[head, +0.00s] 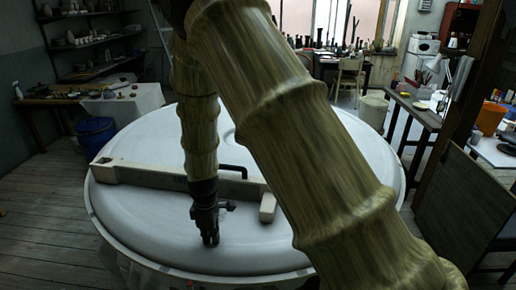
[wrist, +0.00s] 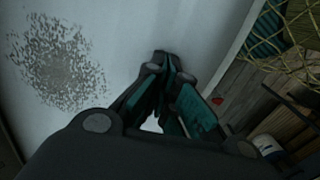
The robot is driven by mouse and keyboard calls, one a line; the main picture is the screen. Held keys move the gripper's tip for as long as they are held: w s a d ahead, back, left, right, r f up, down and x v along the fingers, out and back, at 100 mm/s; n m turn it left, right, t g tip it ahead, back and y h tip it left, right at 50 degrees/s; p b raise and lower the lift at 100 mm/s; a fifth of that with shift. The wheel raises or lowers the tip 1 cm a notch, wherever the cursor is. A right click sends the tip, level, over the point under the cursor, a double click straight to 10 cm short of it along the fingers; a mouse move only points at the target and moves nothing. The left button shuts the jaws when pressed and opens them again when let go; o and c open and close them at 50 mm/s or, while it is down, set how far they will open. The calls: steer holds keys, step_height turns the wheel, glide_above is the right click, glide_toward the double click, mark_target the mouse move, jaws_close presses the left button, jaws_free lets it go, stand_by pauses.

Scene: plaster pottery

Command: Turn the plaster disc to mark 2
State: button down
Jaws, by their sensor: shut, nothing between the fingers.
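The plaster disc (head: 150,235) is a large, pale round slab that fills the middle of the head view. A pale bar (head: 140,176) lies across it, with a block-shaped end (head: 268,208) on the right and a bent black handle (head: 235,168) behind it. My gripper (head: 211,243) points down over the front part of the disc, on the near side of the bar. Its fingers (wrist: 161,58) are shut and empty in the wrist view, over a pale surface (wrist: 110,25) with a grey speckled patch. My arm hides the disc's right part. I cannot make out a numbered mark.
A blue bucket (head: 96,135) stands left of the disc, near a side table (head: 130,102). A dark bench (head: 415,112) and a leaning board (head: 455,205) are on the right. Wooden floor (head: 40,230) is clear at front left. A small red spot (wrist: 217,100) shows beside the fingers.

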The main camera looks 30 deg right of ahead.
mark_target(239, 245)
steer(key=shift+s+f, duration=0.1)
steer(key=shift+f, duration=0.15)
steer(key=shift+s+d+f, duration=0.1)
steer(key=shift+s+d, duration=0.3)
steer(key=shift+s+d+p, duration=0.15)
steer(key=shift+s+d, duration=0.65)
steer(key=shift+d, duration=0.35)
steer(key=shift+s+d+p, duration=0.1)
steer(key=shift+s+d, duration=0.65)
steer(key=shift+d, duration=0.35)
steer(key=shift+s+d+p, duration=0.15)
steer(key=shift+s+d, duration=0.65)
steer(key=shift+d, duration=0.35)
steer(key=shift+w+a, duration=0.2)
steer(key=shift+a, duration=0.15)
steer(key=shift+d, duration=0.1)
